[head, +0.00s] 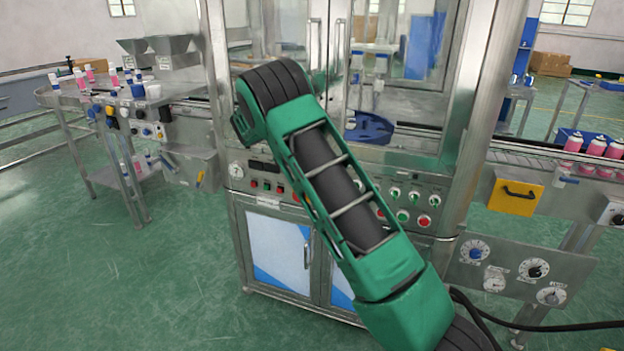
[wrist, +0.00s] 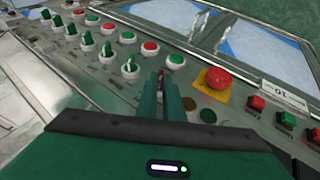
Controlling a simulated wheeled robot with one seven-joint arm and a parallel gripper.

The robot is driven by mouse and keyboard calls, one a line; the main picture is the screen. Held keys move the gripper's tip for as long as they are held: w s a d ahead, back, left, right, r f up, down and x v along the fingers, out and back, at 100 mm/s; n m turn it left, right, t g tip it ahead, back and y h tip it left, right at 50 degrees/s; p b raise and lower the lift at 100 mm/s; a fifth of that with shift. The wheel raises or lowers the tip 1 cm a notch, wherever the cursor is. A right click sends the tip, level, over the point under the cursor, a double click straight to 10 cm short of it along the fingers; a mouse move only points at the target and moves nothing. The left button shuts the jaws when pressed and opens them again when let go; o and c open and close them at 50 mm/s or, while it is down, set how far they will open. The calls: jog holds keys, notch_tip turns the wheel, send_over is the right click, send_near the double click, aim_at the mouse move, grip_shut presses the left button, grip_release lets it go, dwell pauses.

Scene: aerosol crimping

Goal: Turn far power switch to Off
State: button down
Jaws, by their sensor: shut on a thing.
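The control panel (wrist: 145,75) of the crimping machine fills the upper part of the wrist view, with several green rotary switches (wrist: 130,67) and red and green buttons. My gripper (wrist: 161,86) is down at this panel, its two dark green fingers shut on a small switch (wrist: 161,74) that is mostly hidden between them. A little dark and red shows at the tips. I cannot read which label belongs to it. In the head view, my arm covers the middle of the panel (head: 450,204) and hides the gripper.
A red emergency stop on a yellow plate (wrist: 215,80) sits just right of my fingers. Red buttons (wrist: 257,103) are farther right. In the head view, a conveyor with pink cans (head: 595,147) stands right, and a round table (head: 50,98) left.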

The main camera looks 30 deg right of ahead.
jog(key=shift+w, duration=0.15)
jog(key=c, duration=1.9)
grip_release()
jog(key=v, duration=1)
jog(key=shift+a+r, duration=0.2)
jog(key=shift+a, duration=0.1)
jog(key=shift+w, duration=0.15)
jog(key=s+d+r+y, duration=0.2)
jog(key=s+d, duration=0.2)
jog(key=s, duration=0.7)
jog(key=s+d+r+y, duration=0.2)
jog(key=s+d+r, duration=0.15)
jog(key=s, duration=0.85)
jog(key=s+a+f+n+y, duration=0.1)
jog(key=s+a+f, duration=0.1)
jog(key=s, duration=0.7)
jog(key=s+a+f+n+t+y, duration=0.1)
jog(key=s+a, duration=0.3)
jog(key=s, duration=0.5)
jog(key=s+a+f+y, duration=0.1)
jog(key=s+a+f, duration=0.2)
jog(key=s, duration=0.6)
jog(key=shift+s+a+n+t, duration=0.15)
jog(key=shift+a+n+t, duration=0.15)
jog(key=shift+n, duration=0.1)
